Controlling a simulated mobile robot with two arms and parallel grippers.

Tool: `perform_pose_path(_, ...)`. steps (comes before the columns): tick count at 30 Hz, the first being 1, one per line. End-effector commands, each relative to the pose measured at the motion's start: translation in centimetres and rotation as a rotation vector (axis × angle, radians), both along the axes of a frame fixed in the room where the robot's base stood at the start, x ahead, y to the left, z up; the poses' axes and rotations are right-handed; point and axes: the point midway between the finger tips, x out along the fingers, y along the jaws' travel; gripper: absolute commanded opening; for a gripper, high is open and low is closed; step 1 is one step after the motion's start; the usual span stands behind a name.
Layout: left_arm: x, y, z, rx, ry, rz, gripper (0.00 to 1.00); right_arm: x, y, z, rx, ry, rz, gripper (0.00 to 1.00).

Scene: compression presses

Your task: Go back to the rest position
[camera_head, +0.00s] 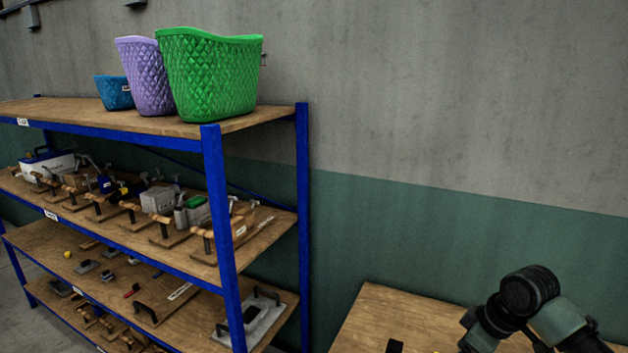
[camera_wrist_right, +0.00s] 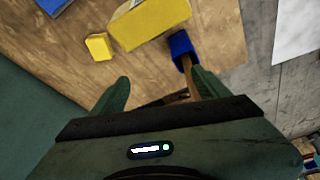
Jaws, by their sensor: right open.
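My right gripper (camera_wrist_right: 162,84) is open in the right wrist view, with its two green fingers spread apart. A blue-headed tool (camera_wrist_right: 182,45) with a brown handle shows beside the right-hand finger. Part of its handle is hidden behind the gripper, and I cannot tell whether they touch. In the head view, my right arm shows at the lower right, over a wooden tabletop (camera_head: 372,312). My left gripper is in neither view.
A yellow block (camera_wrist_right: 152,22) and a small yellow piece (camera_wrist_right: 99,46) lie on the wood. A blue-framed shelf (camera_head: 218,235) stands left, holding tools and, on top, green (camera_head: 212,75), purple (camera_head: 147,75) and blue (camera_head: 115,93) baskets. A wall stands behind.

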Motion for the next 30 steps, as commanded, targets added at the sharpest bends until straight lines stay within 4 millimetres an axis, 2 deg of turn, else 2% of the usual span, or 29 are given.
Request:
perform_pose_path(3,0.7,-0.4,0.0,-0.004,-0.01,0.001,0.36,-1.7,2.2,-2.8,-0.006,0.013,0.013,0.75)
perform_pose_path(8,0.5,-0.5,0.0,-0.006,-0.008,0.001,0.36,-4.7,5.3,-6.6,-0.011,0.02,0.015,0.75)
perform_pose_path(12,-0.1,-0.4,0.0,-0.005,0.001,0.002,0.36,-9.1,8.8,-10.3,-0.001,0.022,-0.01,0.75)
perform_pose_path(15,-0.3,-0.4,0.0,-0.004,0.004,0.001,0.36,-13.1,11.0,-12.4,0.016,0.018,-0.066,0.75)
perform_pose_path(18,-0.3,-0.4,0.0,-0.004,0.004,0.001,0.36,-16.9,12.2,-13.6,0.027,0.015,-0.15,0.75)
perform_pose_path(24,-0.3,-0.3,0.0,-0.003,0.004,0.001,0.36,-22.5,12.1,-14.1,0.022,0.015,-0.318,0.75)
perform_pose_path(30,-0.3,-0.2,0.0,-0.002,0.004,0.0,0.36,-26.2,10.9,-13.8,0.001,0.02,-0.45,0.75)
